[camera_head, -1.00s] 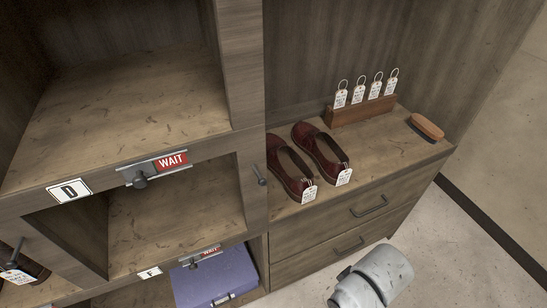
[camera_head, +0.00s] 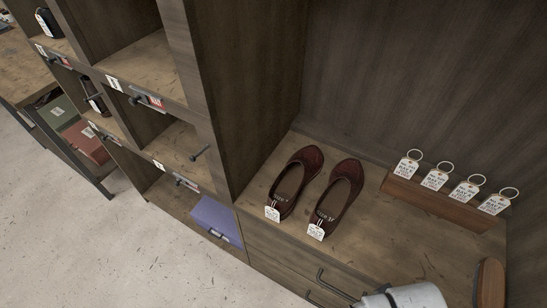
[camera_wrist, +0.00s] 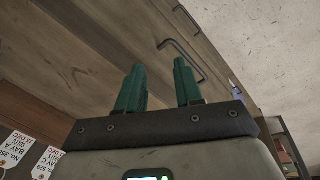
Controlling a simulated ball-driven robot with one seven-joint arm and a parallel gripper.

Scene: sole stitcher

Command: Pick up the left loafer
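Two dark red loafers stand side by side on the wooden shelf top. The left loafer (camera_head: 297,182) has a white tag at its near end, and the right loafer (camera_head: 338,193) has one too. Both are clear to see in the head view; neither shows in the wrist view. My gripper (camera_wrist: 158,75) shows two green fingers, apart, with nothing between them. It is by the drawer fronts. In the head view only a white part of my arm shows at the bottom right, to the right of the loafers; the fingers are hidden there.
A wooden rack (camera_head: 440,202) with several ringed tags stands right of the loafers, and a brush (camera_head: 490,284) lies at the right. A drawer handle (camera_wrist: 182,56) is just beyond my fingers. A tall wooden divider (camera_head: 235,90) rises left of the loafers, beside cubbies holding a purple box (camera_head: 216,217).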

